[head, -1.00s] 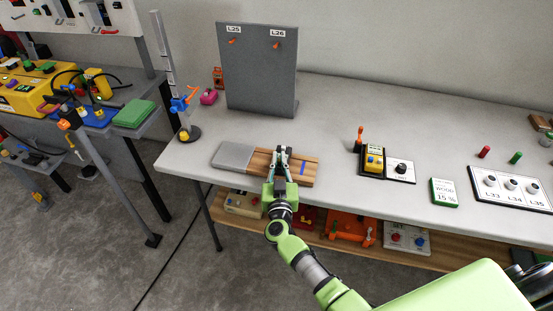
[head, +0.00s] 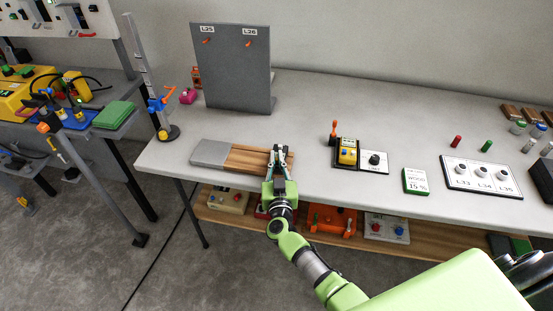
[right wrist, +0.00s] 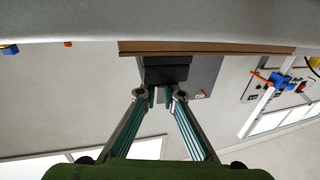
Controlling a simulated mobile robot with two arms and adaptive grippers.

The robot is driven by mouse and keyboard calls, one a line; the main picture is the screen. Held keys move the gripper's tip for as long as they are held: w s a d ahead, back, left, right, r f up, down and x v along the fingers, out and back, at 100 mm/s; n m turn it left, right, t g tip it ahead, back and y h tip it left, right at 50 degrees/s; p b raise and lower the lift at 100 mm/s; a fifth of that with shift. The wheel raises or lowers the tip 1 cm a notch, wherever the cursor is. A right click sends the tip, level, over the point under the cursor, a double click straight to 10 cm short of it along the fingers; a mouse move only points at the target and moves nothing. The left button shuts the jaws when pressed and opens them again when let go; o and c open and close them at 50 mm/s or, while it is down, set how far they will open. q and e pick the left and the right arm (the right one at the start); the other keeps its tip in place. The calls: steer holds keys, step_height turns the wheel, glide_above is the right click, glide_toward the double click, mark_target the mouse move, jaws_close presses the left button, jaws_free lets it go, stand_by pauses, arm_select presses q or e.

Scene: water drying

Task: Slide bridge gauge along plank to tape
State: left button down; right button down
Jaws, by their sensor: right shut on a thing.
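The wooden plank (head: 246,160) lies on the workbench, with a grey flat block (head: 210,153) at its left end. My right gripper (head: 278,152) is over the right part of the plank. In the right wrist view its fingertips (right wrist: 160,95) are closed on a dark block, which I take to be the bridge gauge (right wrist: 164,71). The plank edge (right wrist: 215,48) shows just beyond it. In the head view the gauge is hardly visible behind the fingers. The blue tape is hidden by my gripper in the head view now. My left gripper is not in view.
A grey upright panel (head: 231,70) stands behind the plank. A scale stand (head: 140,80) is at the bench's left corner. A yellow box (head: 347,153), a moisture sign (head: 416,181) and a knob panel (head: 482,175) stand to the right. Bare bench separates plank and yellow box.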

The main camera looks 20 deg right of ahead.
steer(key=c, duration=2.1)
jaws_free()
steer(key=v, duration=1.2)
